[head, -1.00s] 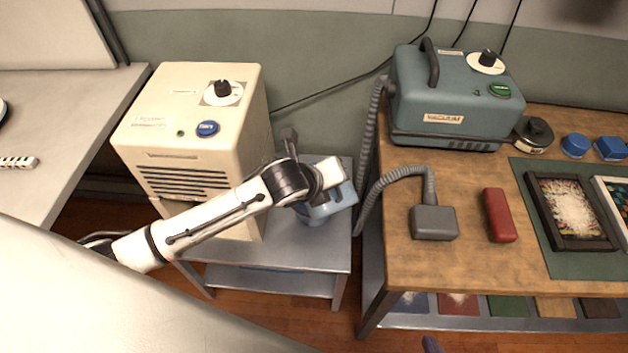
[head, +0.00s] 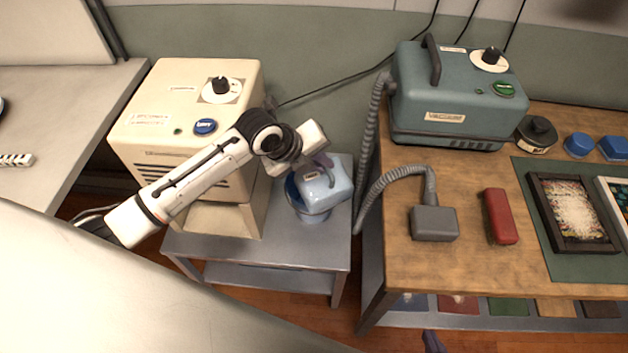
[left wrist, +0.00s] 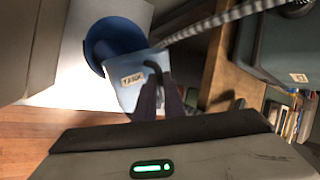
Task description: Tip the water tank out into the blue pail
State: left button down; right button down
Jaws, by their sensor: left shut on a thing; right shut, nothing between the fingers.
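The light-blue water tank (head: 328,187), with a small label, hangs tilted over the right part of the blue pail (head: 293,194). The pail stands on the low grey table. My left gripper (head: 322,160) is shut on the tank's handle, above the pail. In the left wrist view the tank (left wrist: 128,96) overlaps the edge of the pail (left wrist: 112,38), and the fingers are at its dark handle. The tank hides much of the pail's opening; I cannot see any water flowing. The tip of my right gripper (head: 433,342) shows at the bottom edge, empty.
A cream machine (head: 180,110) stands left of the pail on the grey table (head: 290,250). To the right, a wooden bench (head: 460,265) carries a teal vacuum (head: 445,100), its hose, a red block (head: 500,216) and frames. The grey table's front is clear.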

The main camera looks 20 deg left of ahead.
pick_arm(q)
jog(key=shift+w+a+f+g+h, duration=0.25)
jog(key=shift+w+a+g+h, duration=0.05)
jog(key=shift+w+a, duration=0.1)
pick_arm(e)
jog(key=shift+d, duration=0.2)
pick_arm(q)
jog(key=shift+w+a+f, duration=0.15)
jog(key=shift+w+a, duration=0.15)
jog(key=shift+a, duration=0.05)
pick_arm(e)
jog(key=shift+d+f, duration=0.15)
pick_arm(q)
jog(key=shift+w+a+n+g+h, duration=0.3)
jog(key=shift+w+a+g+h, duration=0.1)
jog(key=shift+g+h, duration=0.1)
pick_arm(e)
jog(key=shift+w+d+f, duration=0.15)
